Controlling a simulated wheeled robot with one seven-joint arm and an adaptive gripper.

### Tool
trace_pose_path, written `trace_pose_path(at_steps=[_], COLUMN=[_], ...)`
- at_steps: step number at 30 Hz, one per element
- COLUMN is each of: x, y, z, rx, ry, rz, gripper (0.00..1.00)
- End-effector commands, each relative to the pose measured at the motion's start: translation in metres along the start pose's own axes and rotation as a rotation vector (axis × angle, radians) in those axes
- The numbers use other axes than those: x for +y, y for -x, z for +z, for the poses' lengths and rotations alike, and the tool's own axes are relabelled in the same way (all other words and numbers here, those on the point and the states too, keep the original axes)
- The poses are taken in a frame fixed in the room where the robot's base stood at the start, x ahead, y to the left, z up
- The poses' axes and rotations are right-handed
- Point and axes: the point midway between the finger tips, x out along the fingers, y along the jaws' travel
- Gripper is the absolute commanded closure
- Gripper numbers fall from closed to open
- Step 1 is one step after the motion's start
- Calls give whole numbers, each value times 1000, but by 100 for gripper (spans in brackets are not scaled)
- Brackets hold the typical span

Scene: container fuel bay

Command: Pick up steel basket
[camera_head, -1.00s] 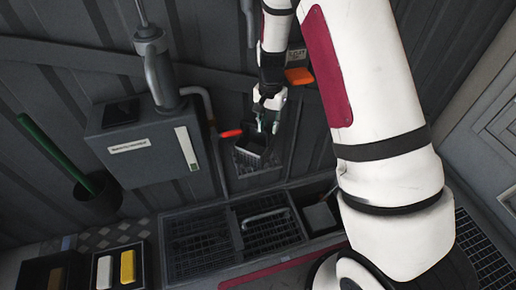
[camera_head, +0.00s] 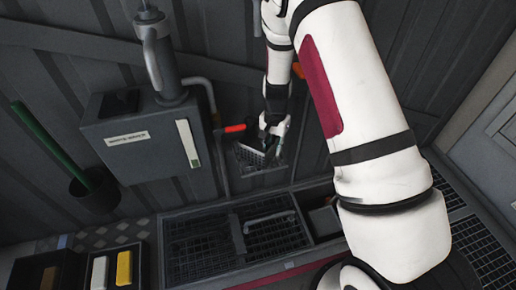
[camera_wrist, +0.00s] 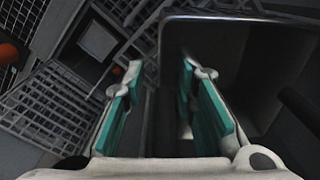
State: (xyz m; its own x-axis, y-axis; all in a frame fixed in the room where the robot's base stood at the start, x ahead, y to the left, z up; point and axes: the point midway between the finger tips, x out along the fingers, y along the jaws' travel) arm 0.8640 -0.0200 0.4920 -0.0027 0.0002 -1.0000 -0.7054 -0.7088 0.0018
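A small grey steel basket (camera_head: 248,154) is low on the ribbed wall, at a wire rack (camera_head: 262,166). My gripper (camera_head: 274,132) is right over it, reaching down from above. In the wrist view, a dark open container with a pale rim (camera_wrist: 255,50) fills the right side, and I take it to be the basket. My teal-padded fingers (camera_wrist: 160,88) stand apart, with the container's left wall between or just behind them. I see a gap beside the pads and no clear grip. Wire mesh (camera_wrist: 48,105) lies to the left.
A grey wall box (camera_head: 140,135) with a pipe and red-ended lever (camera_head: 235,128) is left of the basket. Below is a sunken trough with black grating (camera_head: 200,250). A green-handled tool (camera_head: 50,145) stands in a holder at left. Yellow and white blocks (camera_head: 124,268) sit at lower left.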

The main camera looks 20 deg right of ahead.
Motion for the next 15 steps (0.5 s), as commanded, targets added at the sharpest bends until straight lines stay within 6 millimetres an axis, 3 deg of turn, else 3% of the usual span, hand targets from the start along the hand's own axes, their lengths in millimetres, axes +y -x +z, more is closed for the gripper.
trace_pose_path(at_steps=[7, 11, 15], x=[0, 0, 0], y=[-3, -3, -3], z=[-1, -1, -1], rx=[2, 2, 2], ry=[0, 0, 0], rz=[-2, -1, -2], gripper=[74, 100, 100])
